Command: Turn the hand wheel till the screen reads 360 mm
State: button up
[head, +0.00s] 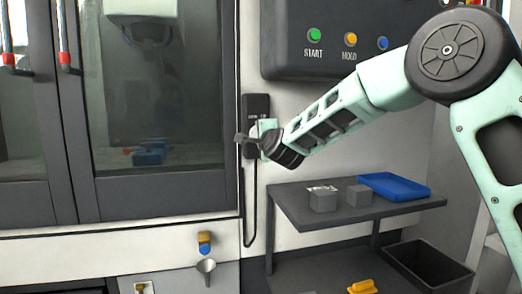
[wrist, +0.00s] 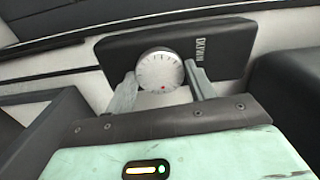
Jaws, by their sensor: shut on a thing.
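In the head view my gripper (head: 247,140) hides the wheel. No screen with a readable mm value shows in either view.
A dark panel (head: 334,58) with START and HOLD buttons is above my arm. Below it, a grey shelf (head: 400,208) holds two grey blocks and a blue tray (head: 394,187). A black cable (head: 250,215) hangs under the box. The glazed machine door (head: 150,100) is at left.

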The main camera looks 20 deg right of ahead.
jog(key=m+b, duration=0.4)
jog(key=shift+f+b, duration=0.1)
jog(key=shift+b, duration=0.2)
jog(key=shift+m, duration=0.4)
jog(key=o, duration=1)
jog(key=s+b, duration=0.1)
jog(key=s, duration=1.6)
jog(key=shift+s, duration=0.2)
